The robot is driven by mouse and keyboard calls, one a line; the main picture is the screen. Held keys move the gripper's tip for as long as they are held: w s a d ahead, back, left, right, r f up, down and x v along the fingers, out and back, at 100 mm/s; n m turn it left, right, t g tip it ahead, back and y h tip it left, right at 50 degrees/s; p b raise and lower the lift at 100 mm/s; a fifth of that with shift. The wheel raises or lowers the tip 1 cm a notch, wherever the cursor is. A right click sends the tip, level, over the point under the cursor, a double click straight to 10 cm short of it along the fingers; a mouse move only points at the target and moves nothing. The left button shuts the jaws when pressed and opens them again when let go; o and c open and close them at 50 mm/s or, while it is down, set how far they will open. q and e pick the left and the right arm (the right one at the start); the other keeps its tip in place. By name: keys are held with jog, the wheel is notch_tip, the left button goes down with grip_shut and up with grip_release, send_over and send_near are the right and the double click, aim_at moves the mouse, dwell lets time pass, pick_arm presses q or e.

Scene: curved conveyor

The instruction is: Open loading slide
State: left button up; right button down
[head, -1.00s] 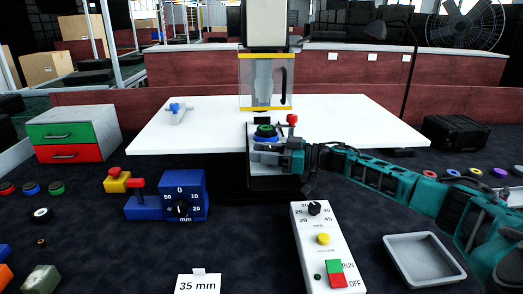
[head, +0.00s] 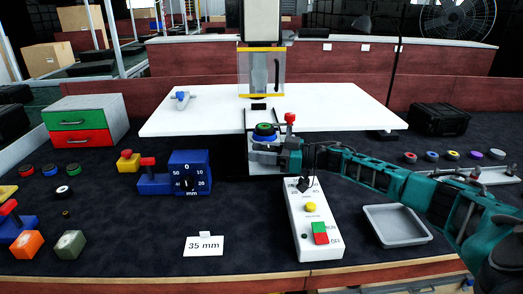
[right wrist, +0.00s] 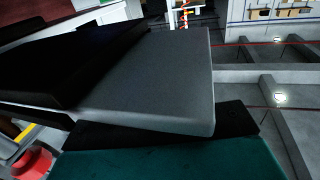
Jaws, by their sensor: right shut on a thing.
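The loading slide (head: 259,166) sticks out toward me from under the press with its clear guard (head: 258,72). It carries a round part with a green ring (head: 264,129) on a blue seat, and a red-knobbed lever (head: 290,118) stands on its right. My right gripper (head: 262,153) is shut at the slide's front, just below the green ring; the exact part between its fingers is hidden. In the right wrist view, a grey finger (right wrist: 150,80) fills much of the picture, with a red knob (right wrist: 33,164) at lower left. My left gripper is out of view.
A white control box (head: 312,225) with a green and red switch stands right in front of the slide. A grey tray (head: 396,226) lies right of it, below my arm. A blue dial block (head: 189,172) stands to the left. The bench's front edge (head: 150,281) shows.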

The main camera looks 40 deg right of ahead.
jog(key=shift+s, duration=0.1)
dwell(0.3)
jog(key=c, duration=0.8)
grip_release()
jog(key=shift+o, duration=0.2)
jog(key=v, duration=1.3)
jog(key=shift+b, duration=0.4)
